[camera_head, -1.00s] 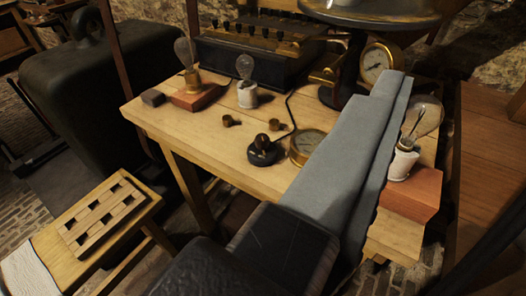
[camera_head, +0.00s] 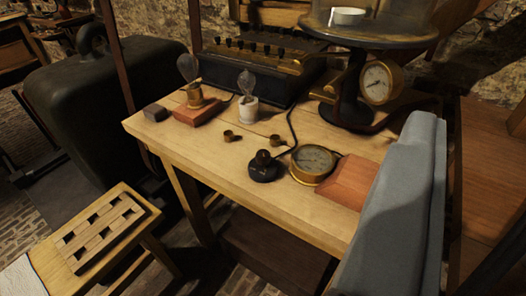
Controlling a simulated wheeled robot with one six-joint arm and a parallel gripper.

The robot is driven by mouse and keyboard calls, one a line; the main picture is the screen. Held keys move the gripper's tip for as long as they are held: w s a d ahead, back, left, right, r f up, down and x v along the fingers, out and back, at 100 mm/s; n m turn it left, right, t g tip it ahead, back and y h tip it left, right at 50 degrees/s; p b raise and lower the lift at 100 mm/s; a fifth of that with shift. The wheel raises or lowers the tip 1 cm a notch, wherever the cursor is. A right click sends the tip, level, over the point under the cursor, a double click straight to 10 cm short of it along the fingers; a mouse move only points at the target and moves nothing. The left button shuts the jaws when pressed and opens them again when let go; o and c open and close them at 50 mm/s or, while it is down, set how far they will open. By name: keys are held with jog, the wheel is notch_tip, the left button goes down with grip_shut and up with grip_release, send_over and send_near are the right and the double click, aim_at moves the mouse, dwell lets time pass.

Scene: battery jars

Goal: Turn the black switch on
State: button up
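The black switch (camera_head: 263,168) is a small round black base with a dark knob on top. It stands on the wooden table (camera_head: 225,180), near the middle of the picture, with a dark cord running up behind it. My gripper (camera_head: 428,120) shows as long grey fingers at the right edge. The fingers lie side by side with only a thin seam between them and hold nothing that I can see. The gripper is well to the right of the switch and apart from it. The switch is fully in view; the table's right end is partly hidden by the fingers.
A brass-rimmed dial (camera_head: 312,164) stands right beside the switch, with a reddish wooden block (camera_head: 347,182) to its right. Two small brass pieces lie behind. Bulbs on holders (camera_head: 247,107), a dark battery box (camera_head: 262,70) and a gauge stand (camera_head: 378,84) fill the back. The table's front left is clear.

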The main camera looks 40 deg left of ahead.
jog(key=w+a+n+g, duration=0.1)
jog(key=w, duration=0.1)
jog(key=w+a+n+g+y, duration=0.1)
jog(key=w+n, duration=0.1)
jog(key=w, duration=0.1)
jog(key=w+a+n+g, duration=0.1)
jog(key=w, duration=0.1)
jog(key=shift+w+a+f+n+g, duration=0.25)
jog(key=shift+a+f+n+g, duration=0.05)
jog(key=shift+a+g, duration=0.1)
jog(key=n+g+h, duration=0.1)
jog(key=n+g, duration=1.3)
jog(key=n, duration=0.2)
send_over(263, 153)
notch_tip(263, 153, down, 7)
notch_tip(263, 153, down, 17)
jog(key=shift+f, duration=0.2)
jog(key=c, duration=1)
